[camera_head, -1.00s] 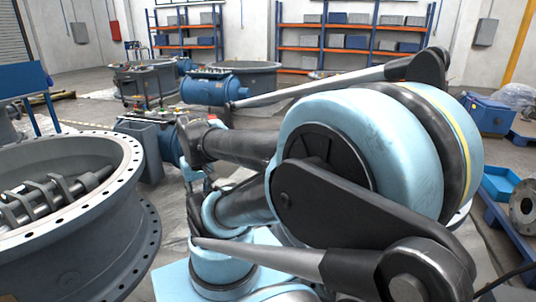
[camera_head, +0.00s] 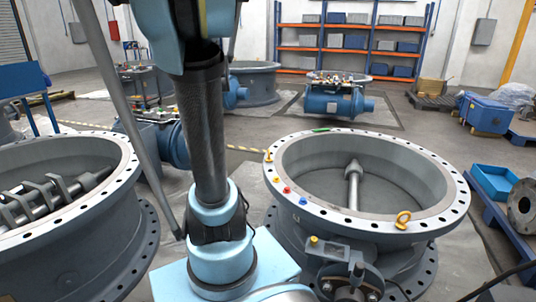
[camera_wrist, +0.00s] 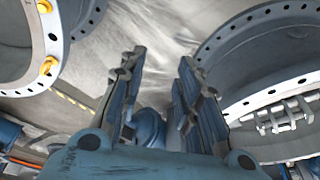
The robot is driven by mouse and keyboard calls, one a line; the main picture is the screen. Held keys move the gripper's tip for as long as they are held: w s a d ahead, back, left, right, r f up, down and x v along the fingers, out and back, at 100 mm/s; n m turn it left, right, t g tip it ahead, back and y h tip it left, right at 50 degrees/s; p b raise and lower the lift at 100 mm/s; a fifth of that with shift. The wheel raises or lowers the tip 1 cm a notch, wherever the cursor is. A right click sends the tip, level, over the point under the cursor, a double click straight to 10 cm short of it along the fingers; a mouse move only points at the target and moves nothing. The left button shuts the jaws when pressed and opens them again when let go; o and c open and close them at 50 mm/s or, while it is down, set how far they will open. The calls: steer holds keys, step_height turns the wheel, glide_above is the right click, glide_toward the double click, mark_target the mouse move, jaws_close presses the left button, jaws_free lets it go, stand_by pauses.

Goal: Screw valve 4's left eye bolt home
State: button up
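A large grey butterfly valve (camera_head: 430,216) stands at the right in the head view, its flange facing up. No valve number is readable. In the wrist view, a flange (camera_wrist: 36,38) at upper left carries two yellow pieces, an upper one (camera_wrist: 45,6) and a lower one (camera_wrist: 48,65). My gripper (camera_wrist: 160,60) is open and empty, apart from that flange. The head view does not show its fingers.
Another open grey valve (camera_head: 130,165) stands at the left. Red, blue and yellow small parts lie on the right valve's rim, with a green one (camera_head: 321,130) at the back. A blue tray (camera_head: 493,182) is at the far right. Smaller blue valves stand behind.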

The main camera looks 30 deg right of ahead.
steer(key=w+d, duration=0.7)
steer(key=m+h, duration=0.1)
steer(key=m, duration=0.2)
glide_above(269, 150)
steer(key=s+a, duration=0.3)
steer(key=s, duration=0.2)
step_height(269, 150, down, 9)
steer(key=shift+t, duration=0.3)
steer(key=x, duration=1.1)
steer(key=d+x, duration=0.1)
steer(key=x, duration=0.4)
jaws_close()
